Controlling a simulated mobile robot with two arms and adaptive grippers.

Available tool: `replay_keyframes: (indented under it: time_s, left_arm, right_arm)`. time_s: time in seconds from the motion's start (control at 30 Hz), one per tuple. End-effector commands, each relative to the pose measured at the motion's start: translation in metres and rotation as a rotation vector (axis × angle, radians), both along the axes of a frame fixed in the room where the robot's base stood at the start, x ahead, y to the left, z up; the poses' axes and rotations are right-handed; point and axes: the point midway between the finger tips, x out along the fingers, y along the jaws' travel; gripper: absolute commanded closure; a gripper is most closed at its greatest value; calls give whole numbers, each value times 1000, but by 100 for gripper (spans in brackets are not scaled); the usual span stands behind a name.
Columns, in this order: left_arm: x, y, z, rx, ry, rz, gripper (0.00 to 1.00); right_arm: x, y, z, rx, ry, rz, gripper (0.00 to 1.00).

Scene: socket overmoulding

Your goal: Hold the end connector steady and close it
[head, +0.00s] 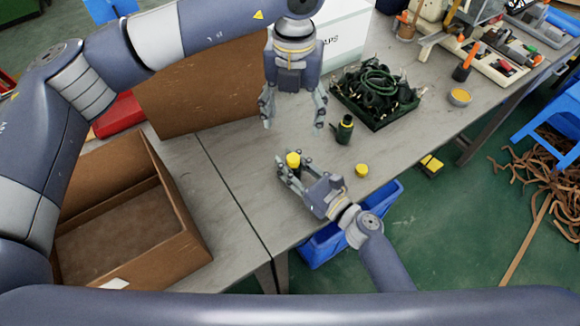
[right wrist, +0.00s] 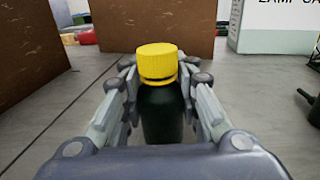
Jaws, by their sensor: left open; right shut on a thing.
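My right gripper (head: 290,163) is shut on a dark green end connector (right wrist: 163,115), which stands upright between its fingers. A ribbed yellow cap (right wrist: 157,64) sits on the connector's top; I cannot tell how tightly. In the head view this cap (head: 293,159) shows between the fingers and the dark body is mostly hidden. My left gripper (head: 293,110) is open and empty, pointing down, above and behind the capped connector in the picture. Another dark green connector (head: 344,131) stands on the table to the right. A loose yellow cap (head: 361,170) lies near the table's front edge.
A dark tray (head: 377,122) holds connectors and coiled cable. An open cardboard box (head: 165,262) stands at left, a brown panel (head: 195,90) and white box (head: 343,35) behind. A yellow-topped roll (head: 460,97) lies at right. A blue bin (head: 385,200) is below the table edge.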

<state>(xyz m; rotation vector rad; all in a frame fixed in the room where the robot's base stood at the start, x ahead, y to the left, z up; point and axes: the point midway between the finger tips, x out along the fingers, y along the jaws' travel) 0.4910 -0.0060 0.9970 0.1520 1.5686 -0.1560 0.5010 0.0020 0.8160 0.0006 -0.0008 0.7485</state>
Motion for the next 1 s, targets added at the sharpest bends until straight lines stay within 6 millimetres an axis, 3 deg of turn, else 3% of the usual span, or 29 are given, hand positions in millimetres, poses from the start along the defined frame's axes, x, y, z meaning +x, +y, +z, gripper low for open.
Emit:
replay_keyframes:
  time_s: [0.1,0.23,0.6,0.63,0.73,1.0]
  left_arm:
    - [0,0,20,0,-2,1,34]
    - [0,0,33,0,-2,1,34]
    - [0,0,38,0,0,0,34]
    - [0,0,38,0,0,0,34]
    - [0,0,37,0,0,0,34]
    - [0,0,38,0,0,0,34]
  right_arm:
    - [-1,-1,-5,-7,7,-2,100]
    - [-1,-1,-5,-7,7,-2,100]
    - [-1,-1,-5,-6,8,-2,100]
    - [-1,-1,-5,-6,7,-2,68]
    - [-1,-1,-4,-5,6,-1,46]
    - [0,0,-2,-2,2,0,45]
